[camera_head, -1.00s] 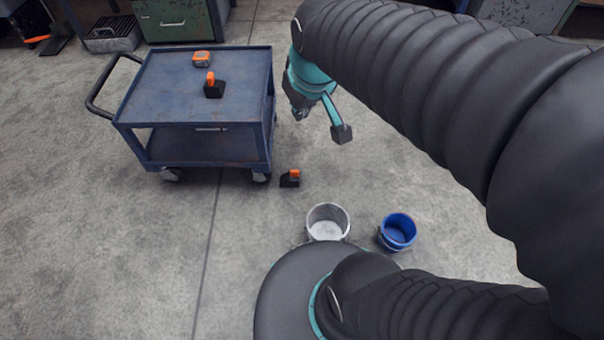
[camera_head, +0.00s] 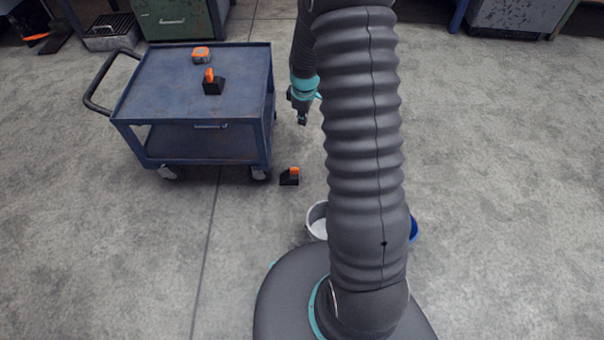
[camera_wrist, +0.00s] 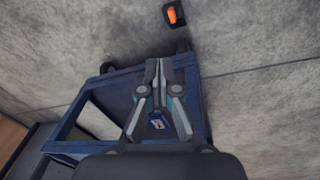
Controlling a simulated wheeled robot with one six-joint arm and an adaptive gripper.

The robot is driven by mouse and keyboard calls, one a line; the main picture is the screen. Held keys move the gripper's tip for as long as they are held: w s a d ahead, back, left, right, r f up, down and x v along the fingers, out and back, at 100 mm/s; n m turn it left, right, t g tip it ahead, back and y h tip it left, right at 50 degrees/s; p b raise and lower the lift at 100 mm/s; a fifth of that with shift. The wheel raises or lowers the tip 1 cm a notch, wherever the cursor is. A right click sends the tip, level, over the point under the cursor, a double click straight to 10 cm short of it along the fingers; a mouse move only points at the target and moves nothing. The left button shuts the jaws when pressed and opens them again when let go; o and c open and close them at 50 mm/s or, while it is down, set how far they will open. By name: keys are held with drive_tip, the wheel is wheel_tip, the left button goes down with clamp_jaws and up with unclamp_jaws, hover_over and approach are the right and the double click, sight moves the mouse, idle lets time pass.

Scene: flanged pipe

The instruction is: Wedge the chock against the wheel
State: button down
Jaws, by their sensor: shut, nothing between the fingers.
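A black chock with an orange top (camera_head: 289,176) lies on the floor just right of the cart's front right wheel (camera_head: 260,173), with a small gap between them. In the wrist view the same chock (camera_wrist: 173,14) is near the top edge, apart from my gripper. A second black and orange chock (camera_head: 213,82) stands on the top of the blue cart (camera_head: 160,100). My gripper (camera_head: 302,120) is shut and empty, to the right of the cart and above the floor. In the wrist view its fingers (camera_wrist: 157,66) come together over the cart's edge.
An orange and grey tape measure (camera_head: 201,54) lies on the cart top. A white bucket (camera_head: 316,221) and a blue bucket (camera_head: 413,229) stand near my base, partly hidden by my arm. The floor on the right is clear.

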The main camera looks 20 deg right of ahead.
drive_tip(key=d+f+n+g, duration=0.2)
drive_tip(key=d+f+n, duration=0.15)
drive_tip(key=f, duration=1.95)
drive_tip(key=b, duration=0.1)
approach(303, 181)
drive_tip(key=d+f, duration=0.1)
drive_tip(key=f, duration=0.1)
drive_tip(key=s+d+f, duration=0.1)
drive_tip(key=f, duration=0.1)
drive_tip(key=d+f, duration=0.2)
drive_tip(key=shift+s+f, duration=0.3)
drive_tip(key=shift+s, duration=0.1)
drive_tip(key=shift+w+a+r, duration=0.15)
drive_tip(key=shift+w+a, duration=0.1)
drive_tip(key=shift+a, duration=0.35)
drive_tip(key=shift+w+a+r, duration=0.1)
drive_tip(key=shift+w+a, duration=0.2)
drive_tip(key=shift+a, duration=0.35)
drive_tip(key=shift+w+a, duration=0.25)
drive_tip(key=shift+a, duration=0.35)
